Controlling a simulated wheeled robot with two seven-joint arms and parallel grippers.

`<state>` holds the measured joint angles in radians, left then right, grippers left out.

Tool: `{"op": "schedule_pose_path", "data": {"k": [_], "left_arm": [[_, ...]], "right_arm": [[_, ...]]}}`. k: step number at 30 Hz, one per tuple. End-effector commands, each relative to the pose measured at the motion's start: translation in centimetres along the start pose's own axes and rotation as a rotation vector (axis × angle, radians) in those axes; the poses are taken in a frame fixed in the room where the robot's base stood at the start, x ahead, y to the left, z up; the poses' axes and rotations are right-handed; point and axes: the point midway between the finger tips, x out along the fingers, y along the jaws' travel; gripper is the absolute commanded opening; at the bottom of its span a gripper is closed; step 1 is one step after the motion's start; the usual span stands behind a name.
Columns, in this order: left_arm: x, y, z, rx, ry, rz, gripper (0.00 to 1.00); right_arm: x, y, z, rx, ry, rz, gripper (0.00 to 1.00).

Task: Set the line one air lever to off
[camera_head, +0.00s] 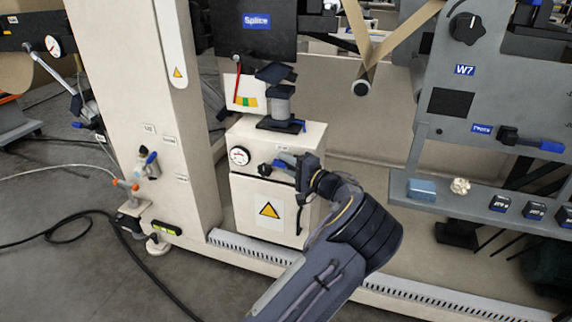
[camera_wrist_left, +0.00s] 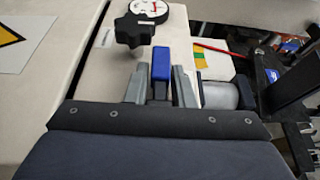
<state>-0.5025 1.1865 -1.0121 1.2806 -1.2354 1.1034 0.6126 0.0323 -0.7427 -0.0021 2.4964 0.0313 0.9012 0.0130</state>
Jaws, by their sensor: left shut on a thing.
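A blue-handled lever (camera_head: 284,160) is on the front of a cream box, beside a black knob (camera_head: 264,170) and a round gauge (camera_head: 239,156). My left gripper (camera_head: 297,166) is at this lever and shut on its blue handle. In the left wrist view the blue handle (camera_wrist_left: 161,64) stands between the two grey fingers of the gripper (camera_wrist_left: 160,84). The black knob (camera_wrist_left: 134,30) and the gauge (camera_wrist_left: 149,10) are just beyond it. The gripper hides part of the lever, and its label is too small to read. My right gripper is not in view.
The cream box (camera_head: 262,228) bears a warning triangle (camera_head: 269,209). Another blue-handled valve (camera_head: 150,158) is on the cream column (camera_head: 150,90) to the left. A grey panel (camera_head: 470,100) with a shelf (camera_head: 470,202) stands at right. A black hose (camera_head: 90,215) lies on the floor.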

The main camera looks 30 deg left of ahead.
Motion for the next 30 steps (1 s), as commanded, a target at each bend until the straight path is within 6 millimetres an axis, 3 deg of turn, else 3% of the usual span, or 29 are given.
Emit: {"op": "schedule_pose_path", "data": {"k": [4, 5, 8, 18, 30], "left_arm": [[0.0, 0.1, 0.1, 0.004, -0.004, -0.001, 0.00], [0.0, 0.1, 0.1, 0.004, -0.005, -0.001, 0.24], [0.0, 0.1, 0.1, 0.003, -0.004, -0.001, 0.38], [-0.5, 0.0, 0.0, 0.002, 0.000, 0.000, 0.38], [-6.6, -0.1, 0.0, 0.002, 0.000, 0.000, 0.38]], "right_arm": [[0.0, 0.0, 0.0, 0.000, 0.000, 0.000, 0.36], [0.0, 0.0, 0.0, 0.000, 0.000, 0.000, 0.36], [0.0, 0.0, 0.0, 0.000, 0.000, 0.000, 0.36], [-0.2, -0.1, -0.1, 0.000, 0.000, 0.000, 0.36], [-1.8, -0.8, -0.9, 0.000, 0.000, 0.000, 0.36]]}}
